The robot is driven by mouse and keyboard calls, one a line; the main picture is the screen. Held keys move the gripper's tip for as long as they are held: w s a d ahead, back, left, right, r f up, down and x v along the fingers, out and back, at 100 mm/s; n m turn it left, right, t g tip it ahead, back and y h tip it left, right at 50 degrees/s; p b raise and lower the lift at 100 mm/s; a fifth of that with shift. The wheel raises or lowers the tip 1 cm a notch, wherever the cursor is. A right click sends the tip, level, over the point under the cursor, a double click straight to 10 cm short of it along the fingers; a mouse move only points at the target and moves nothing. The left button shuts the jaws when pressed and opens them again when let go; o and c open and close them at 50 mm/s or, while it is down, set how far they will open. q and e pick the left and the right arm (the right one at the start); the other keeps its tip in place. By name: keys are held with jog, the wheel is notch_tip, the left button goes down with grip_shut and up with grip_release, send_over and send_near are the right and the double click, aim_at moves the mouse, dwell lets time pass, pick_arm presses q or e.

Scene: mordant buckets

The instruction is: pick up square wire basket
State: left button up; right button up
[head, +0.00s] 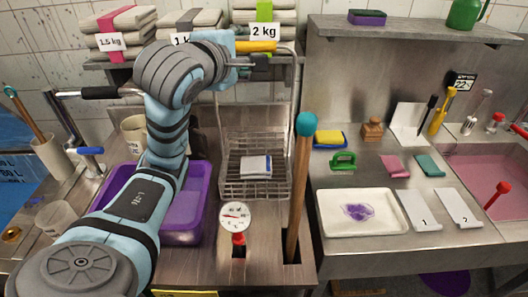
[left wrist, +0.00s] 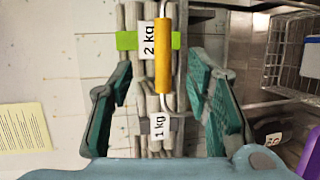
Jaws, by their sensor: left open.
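The square wire basket (head: 237,187) stands on the steel counter with a white and blue packet in it. Its tall wire handle rises to a yellow grip (head: 257,46). My left gripper (head: 250,63) is open at the height of this grip, just below and beside it in the head view. In the left wrist view the yellow grip (left wrist: 163,70) shows between the two spread green fingers (left wrist: 160,75), touching neither as far as I can tell. Part of the basket (left wrist: 290,60) shows at the right there. My right gripper is not in view.
A purple tub (head: 202,215) stands left of the basket, partly behind my arm. A teal-topped wooden stick (head: 300,180) and a dial thermometer (head: 236,218) stand in front. Labelled stacks (head: 263,12) lie on the shelf behind the grip.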

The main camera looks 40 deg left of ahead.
aim_at(251, 47)
pick_arm(q)
jog(key=w+a, duration=0.1)
jog(key=w+a+p, duration=0.1)
jog(key=w+a+f, duration=0.1)
jog(key=w, duration=0.1)
jog(key=shift+w, duration=0.1)
jog(key=x, duration=0.2)
jog(key=p+x, duration=0.1)
jog(key=x, duration=0.3)
jog(key=shift+w+a+f, duration=0.1)
jog(key=shift+f, duration=0.3)
jog(key=shift+r, duration=0.1)
jog(key=shift+c, duration=0.8)
grip_shut()
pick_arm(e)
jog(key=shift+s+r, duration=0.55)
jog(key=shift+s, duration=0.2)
